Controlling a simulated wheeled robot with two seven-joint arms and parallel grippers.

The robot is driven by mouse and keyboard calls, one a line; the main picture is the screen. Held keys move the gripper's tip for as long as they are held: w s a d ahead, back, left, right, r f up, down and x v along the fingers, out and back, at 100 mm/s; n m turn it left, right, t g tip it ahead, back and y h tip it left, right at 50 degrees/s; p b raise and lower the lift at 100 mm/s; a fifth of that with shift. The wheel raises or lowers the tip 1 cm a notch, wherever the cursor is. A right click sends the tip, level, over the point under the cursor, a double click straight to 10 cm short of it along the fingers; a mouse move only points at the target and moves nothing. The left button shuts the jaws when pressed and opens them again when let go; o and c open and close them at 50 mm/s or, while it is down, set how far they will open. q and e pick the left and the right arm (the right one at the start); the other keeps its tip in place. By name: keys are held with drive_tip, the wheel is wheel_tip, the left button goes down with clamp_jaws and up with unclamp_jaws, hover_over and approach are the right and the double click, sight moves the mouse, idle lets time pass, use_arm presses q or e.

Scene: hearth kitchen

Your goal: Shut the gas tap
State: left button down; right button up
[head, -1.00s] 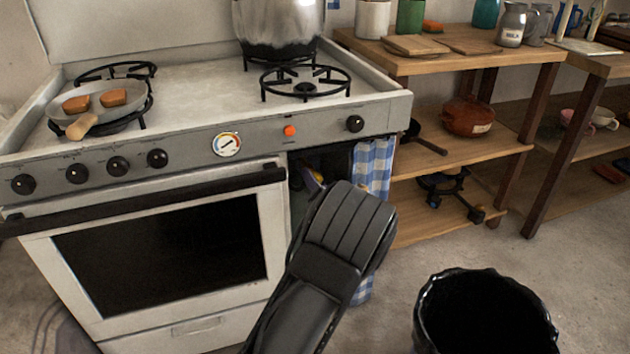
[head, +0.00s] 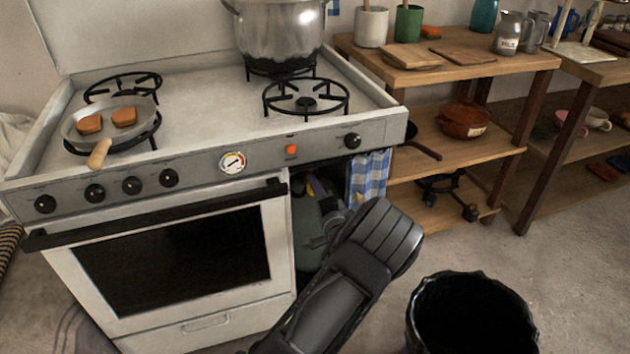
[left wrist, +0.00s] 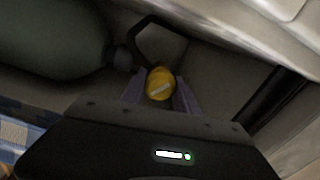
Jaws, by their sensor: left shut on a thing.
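The gas tap's yellow knob (left wrist: 160,84) shows in the left wrist view between the two purple-grey fingers of my left gripper (left wrist: 160,95), which is shut on it. A dark green gas cylinder (left wrist: 55,40) lies across the upper left of that view, with a black loop at its end. In the head view the cylinder (head: 309,226) stands in the open bay at the right of the stove, partly hidden by my left arm. A small yellow patch there is too small to read clearly. My right gripper is not in view.
The white stove (head: 190,85) carries a pan (head: 92,116) with two brown pieces and a large pot (head: 278,35). A blue checked curtain (head: 369,176) hangs at the bay's right edge. A black bin (head: 470,310) stands on the floor, right of my arm.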

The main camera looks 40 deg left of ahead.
use_arm(q)
drive_tip(key=shift+r+m+p, duration=0.1)
drive_tip(key=shift+m+p, duration=0.45)
drive_tip(key=shift+m, duration=0.45)
drive_tip(key=m+p, duration=0.1)
drive_tip(key=m, duration=0.1)
drive_tip(key=shift+m, duration=0.4)
drive_tip(key=m, duration=0.2)
drive_tip(key=shift+m+p, duration=0.3)
drive_tip(key=shift+p, duration=0.1)
drive_tip(key=shift+f+m, duration=0.2)
drive_tip(key=shift+m, duration=1.5)
drive_tip(key=c, duration=0.9)
unclamp_jaws()
drive_tip(key=shift+d, duration=0.1)
